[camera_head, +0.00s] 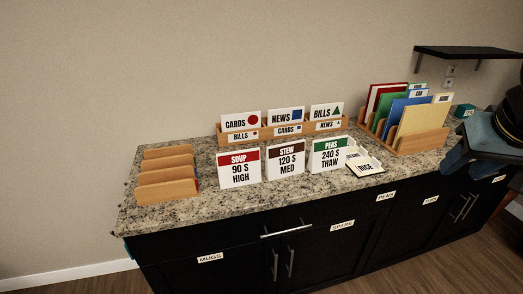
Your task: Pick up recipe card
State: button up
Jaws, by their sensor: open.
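No card in view is legibly marked as a recipe card. Three upright white cards stand on the granite counter: a red-topped SOUP card (239,173), a brown-topped STEW card (286,162) and a green-topped PEAS card (329,156). Small cream cards, one reading RICE (366,167), sit close together just right of the PEAS card. My gripper (470,148), dark with blue-grey parts, is at the right edge, partly cut off by the frame. It is open, well to the right of these cards, and nothing shows between its fingers.
A wooden sorter (265,132) with CARDS, NEWS and BILLS signs stands behind the cards. A wooden rack (179,189) is at left. Another rack (413,145) holds coloured folders near my gripper. A black shelf (468,52) is on the wall. The counter's front left is clear.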

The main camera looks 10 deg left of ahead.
aim_at(243, 168)
jog(key=u, duration=0.05)
jog(key=i, duration=0.85)
jog(key=u, duration=0.35)
